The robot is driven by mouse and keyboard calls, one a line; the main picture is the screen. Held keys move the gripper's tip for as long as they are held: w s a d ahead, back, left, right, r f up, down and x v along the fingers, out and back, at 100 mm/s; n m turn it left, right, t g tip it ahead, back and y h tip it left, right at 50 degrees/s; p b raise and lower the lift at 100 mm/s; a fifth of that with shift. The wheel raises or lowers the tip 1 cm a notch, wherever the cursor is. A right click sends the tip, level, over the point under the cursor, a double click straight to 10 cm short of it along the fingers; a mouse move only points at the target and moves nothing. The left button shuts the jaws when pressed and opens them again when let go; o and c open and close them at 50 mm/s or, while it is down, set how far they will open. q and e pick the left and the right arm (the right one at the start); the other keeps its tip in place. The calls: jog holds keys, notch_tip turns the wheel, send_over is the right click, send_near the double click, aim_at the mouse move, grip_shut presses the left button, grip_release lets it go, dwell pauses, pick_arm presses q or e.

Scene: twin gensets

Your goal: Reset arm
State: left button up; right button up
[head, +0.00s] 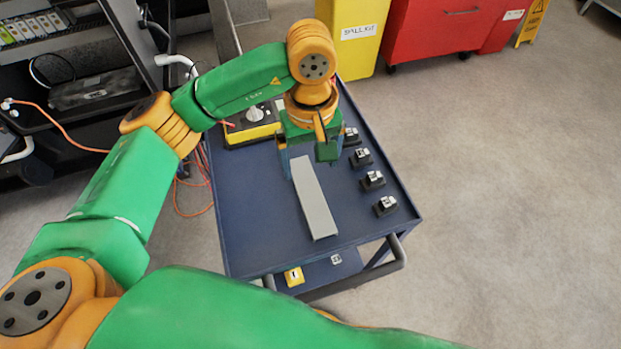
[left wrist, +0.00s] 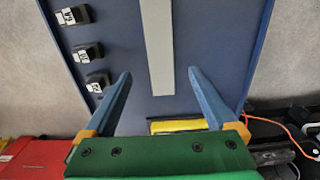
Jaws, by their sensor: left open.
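My left arm, green and orange, reaches in from the left in the head view. Its gripper (head: 307,166) is over the dark blue cart top (head: 245,215), above the far end of a long grey bar (head: 316,205). In the left wrist view the gripper (left wrist: 160,72) has its two blue fingers spread wide, with nothing held. The grey bar (left wrist: 158,40) shows between the fingers, lying on the cart. I cannot tell how high the fingertips are above it. My right gripper is not in view.
Several small black blocks with white labels (head: 373,180) line the cart's right side. A yellow meter with a dial (head: 252,125) stands at its far left. Black equipment racks (head: 90,90) are at left. Yellow and red bins (head: 437,32) stand behind. The floor at right is clear.

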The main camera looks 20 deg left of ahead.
pick_arm(q)
jog(key=shift+r, duration=1.05)
